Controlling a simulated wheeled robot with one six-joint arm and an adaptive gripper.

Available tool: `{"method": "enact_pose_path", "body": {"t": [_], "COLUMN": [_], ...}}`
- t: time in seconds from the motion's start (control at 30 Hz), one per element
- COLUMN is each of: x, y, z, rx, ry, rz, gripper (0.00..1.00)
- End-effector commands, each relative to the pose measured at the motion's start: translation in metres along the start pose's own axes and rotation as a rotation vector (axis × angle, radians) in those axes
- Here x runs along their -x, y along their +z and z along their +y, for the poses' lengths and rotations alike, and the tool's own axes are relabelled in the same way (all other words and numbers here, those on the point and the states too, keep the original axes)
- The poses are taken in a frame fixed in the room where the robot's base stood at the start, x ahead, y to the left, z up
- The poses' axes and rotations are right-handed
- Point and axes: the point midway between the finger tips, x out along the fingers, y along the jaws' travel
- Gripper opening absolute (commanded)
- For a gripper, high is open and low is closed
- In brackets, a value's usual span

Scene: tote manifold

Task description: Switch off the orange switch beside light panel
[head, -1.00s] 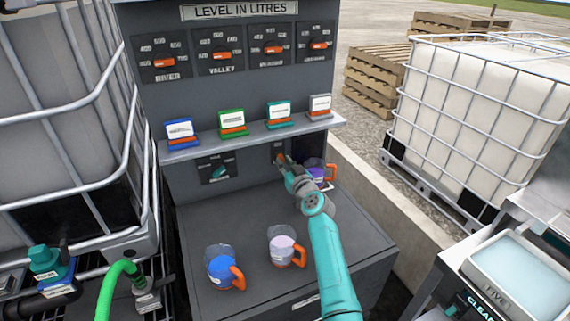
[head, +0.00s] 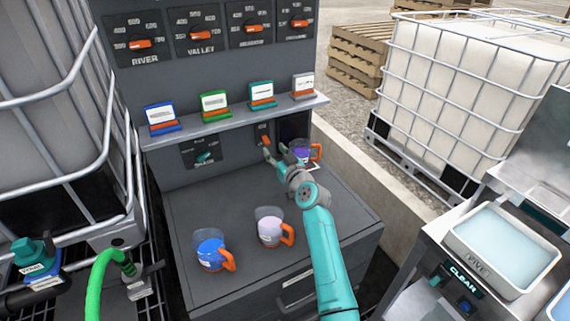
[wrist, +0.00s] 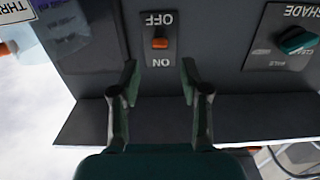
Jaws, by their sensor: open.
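In the wrist view, which is upside down, the orange lever (wrist: 160,43) sits on a plate between the OFF and ON labels. My gripper (head: 272,155) is just in front of the switch. In the wrist view my gripper (wrist: 160,76) is open and empty, its two fingers spread on either side of the plate's lower part in the picture. The lever lies beyond the fingertips, in line with the gap, and appears apart from them.
A SHADE knob (head: 203,157) is to the left. A blue jug (head: 210,253) and a pale jug (head: 269,229) stand on the counter (head: 190,205). A shelf (head: 230,118) with several labelled cards is above.

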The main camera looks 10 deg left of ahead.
Motion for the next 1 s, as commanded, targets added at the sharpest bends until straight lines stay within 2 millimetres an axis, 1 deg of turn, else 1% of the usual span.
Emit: {"method": "enact_pose_path", "body": {"t": [0.03, 0.2, 0.3, 0.43, 0.6, 1.0], "x": [0.010, 0.039, 0.054, 0.067, 0.075, 0.075], "y": [0.001, 0.001, 0.001, 0.000, 0.000, 0.000], "z": [0.000, 0.000, 0.000, -0.001, -0.001, -0.001], "rx": [0.002, 0.000, 0.001, 0.000, 0.001, 0.000], "ry": [0.000, 0.000, 0.001, 0.000, -0.001, -0.001], "rz": [0.000, -0.001, -0.001, 0.000, 0.000, 0.000], "gripper": [0.46, 0.46, 0.46, 0.46, 0.46, 0.46]}}
